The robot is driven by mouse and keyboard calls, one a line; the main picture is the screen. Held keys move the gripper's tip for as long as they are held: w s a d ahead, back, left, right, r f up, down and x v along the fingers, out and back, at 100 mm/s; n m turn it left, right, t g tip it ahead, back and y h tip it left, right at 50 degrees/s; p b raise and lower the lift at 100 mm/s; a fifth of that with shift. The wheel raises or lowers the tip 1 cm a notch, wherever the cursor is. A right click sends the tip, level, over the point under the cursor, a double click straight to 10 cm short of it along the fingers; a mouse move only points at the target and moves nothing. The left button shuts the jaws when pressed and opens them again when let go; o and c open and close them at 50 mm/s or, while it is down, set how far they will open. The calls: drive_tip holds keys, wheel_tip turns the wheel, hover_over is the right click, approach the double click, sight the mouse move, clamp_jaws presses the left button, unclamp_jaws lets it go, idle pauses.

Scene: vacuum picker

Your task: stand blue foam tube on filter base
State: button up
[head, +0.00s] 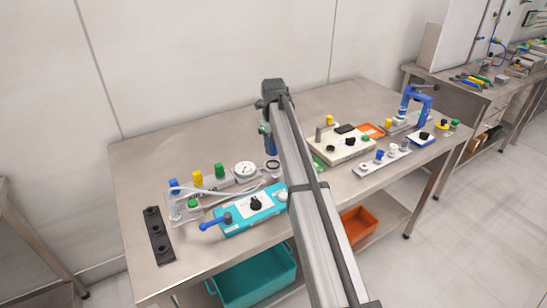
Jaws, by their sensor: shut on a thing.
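My gripper (269,142) points down over the middle of the table, just left of my arm's long link, which partly covers it. It is shut on a slim dark blue piece (273,151), which looks like the blue foam tube and hangs roughly upright. Right below the tube is a small dark-rimmed round part (272,164), which may be the filter base. I cannot tell whether the tube touches it. My arm hides what lies just to the right.
A white round gauge (245,169) stands close on the left, with yellow and green capped parts beyond. A teal panel with a blue lever (235,213) lies in front. A beige box (345,149) stands right of my arm. The table's back left is clear.

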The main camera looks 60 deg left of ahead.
drive_tip(key=shift+f, duration=2.4)
drive_tip(key=shift+f, duration=0.1)
drive_tip(key=o, duration=1)
wheel_tip(320, 180, up, 12)
drive_tip(key=shift+r, duration=0.15)
